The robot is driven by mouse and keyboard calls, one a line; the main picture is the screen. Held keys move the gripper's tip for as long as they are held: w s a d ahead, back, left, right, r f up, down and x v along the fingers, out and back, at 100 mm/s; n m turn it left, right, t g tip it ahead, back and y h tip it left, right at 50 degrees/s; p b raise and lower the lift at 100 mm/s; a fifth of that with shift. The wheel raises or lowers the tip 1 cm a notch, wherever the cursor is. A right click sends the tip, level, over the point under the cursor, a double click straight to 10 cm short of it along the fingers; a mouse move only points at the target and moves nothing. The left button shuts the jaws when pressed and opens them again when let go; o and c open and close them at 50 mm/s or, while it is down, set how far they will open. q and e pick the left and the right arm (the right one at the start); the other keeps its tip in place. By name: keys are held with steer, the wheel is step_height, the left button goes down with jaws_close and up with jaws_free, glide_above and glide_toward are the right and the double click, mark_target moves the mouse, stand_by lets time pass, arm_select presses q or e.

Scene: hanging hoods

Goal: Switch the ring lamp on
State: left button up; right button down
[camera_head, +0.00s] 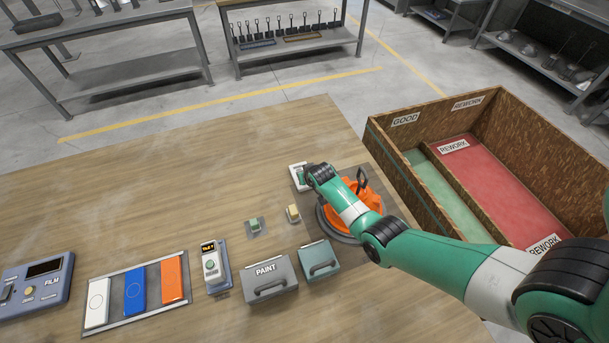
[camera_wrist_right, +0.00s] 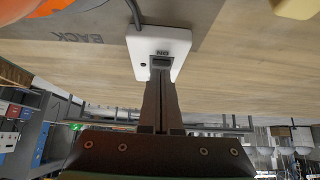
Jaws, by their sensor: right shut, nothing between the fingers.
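A white switch box (camera_wrist_right: 150,40) with a dark rocker and the label ON lies on the table, with a dark cable at its end. It also shows in the head view (camera_head: 298,172), partly hidden by my right arm. My right gripper (camera_wrist_right: 161,72) is shut and empty, its fingertips at the rocker; I cannot tell whether they press it. An orange item (camera_head: 369,191) stands on a round grey base beside the box, partly hidden by my right arm; it may be the ring lamp. I see no clear light from it. My left gripper is out of view.
A sorting box (camera_head: 392,156) marked GOOD and REWORK stands at the right. A grey PAINT case (camera_head: 270,279), a teal case (camera_head: 318,260), a label device (camera_head: 212,268), a tray of coloured plates (camera_head: 135,290) and a FILM unit (camera_head: 35,285) line the front. The table's back left is clear.

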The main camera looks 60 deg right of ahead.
steer(key=shift+f, duration=0.1)
steer(key=shift+s+a+f+t+h+b, duration=0.1)
steer(key=shift+f+t+h+b, duration=0.6)
steer(key=shift+b, duration=0.25)
steer(key=shift+r, duration=0.3)
steer(key=shift+p, duration=0.3)
steer(key=shift+r, duration=0.1)
steer(key=shift+r+p, duration=0.7)
steer(key=shift+r, duration=0.05)
steer(key=shift+r, duration=0.1)
